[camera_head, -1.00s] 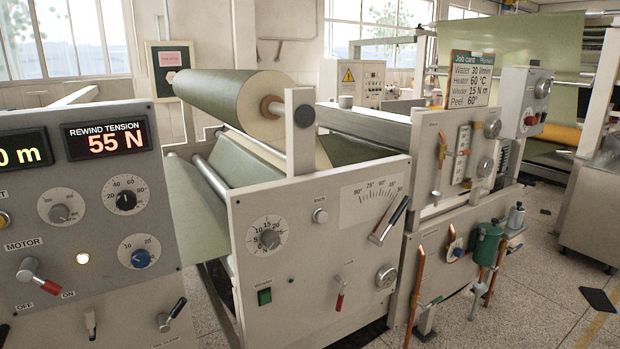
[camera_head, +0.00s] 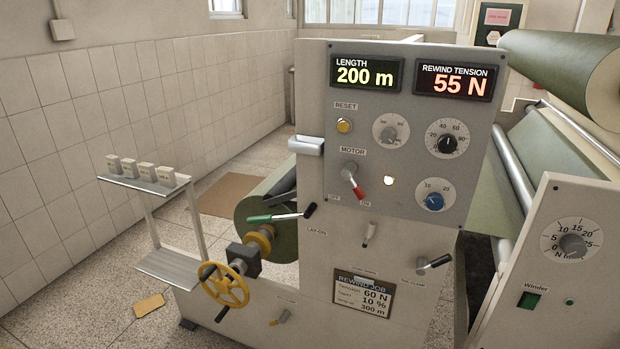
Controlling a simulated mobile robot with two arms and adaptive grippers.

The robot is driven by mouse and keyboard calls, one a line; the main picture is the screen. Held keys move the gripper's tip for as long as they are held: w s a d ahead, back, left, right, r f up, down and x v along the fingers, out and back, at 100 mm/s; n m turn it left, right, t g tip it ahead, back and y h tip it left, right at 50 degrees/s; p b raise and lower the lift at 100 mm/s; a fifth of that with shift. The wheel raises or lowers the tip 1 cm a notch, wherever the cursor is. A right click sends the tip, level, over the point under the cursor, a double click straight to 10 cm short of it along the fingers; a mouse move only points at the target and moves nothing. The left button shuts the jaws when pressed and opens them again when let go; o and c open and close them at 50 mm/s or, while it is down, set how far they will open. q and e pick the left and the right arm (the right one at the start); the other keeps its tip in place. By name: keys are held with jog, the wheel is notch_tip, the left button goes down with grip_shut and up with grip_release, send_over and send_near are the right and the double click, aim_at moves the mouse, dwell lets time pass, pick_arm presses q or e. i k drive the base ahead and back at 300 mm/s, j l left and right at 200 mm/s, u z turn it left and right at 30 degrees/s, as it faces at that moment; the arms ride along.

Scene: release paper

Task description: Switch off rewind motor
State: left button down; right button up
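The rewind panel (camera_head: 480,130) stands in the middle of the head view. Its motor switch (camera_head: 353,182) is a lever with a red tip under the MOTOR label. The lever points down and right, with its tip by the ON mark (camera_head: 366,203) and away from the OFF mark (camera_head: 333,197). A lamp (camera_head: 389,181) beside it is lit. The length display (camera_head: 366,74) reads 200 m and the rewind tension display (camera_head: 454,82) reads 55 N. Neither of my grippers is in view.
A small shelf stand (camera_head: 150,183) holds several blocks. A job card (camera_head: 362,294) is below. The winder panel (camera_head: 530,265) stands right. Floor at front left is mostly clear.

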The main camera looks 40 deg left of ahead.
aim_at(347, 173)
jog(key=u, duration=1)
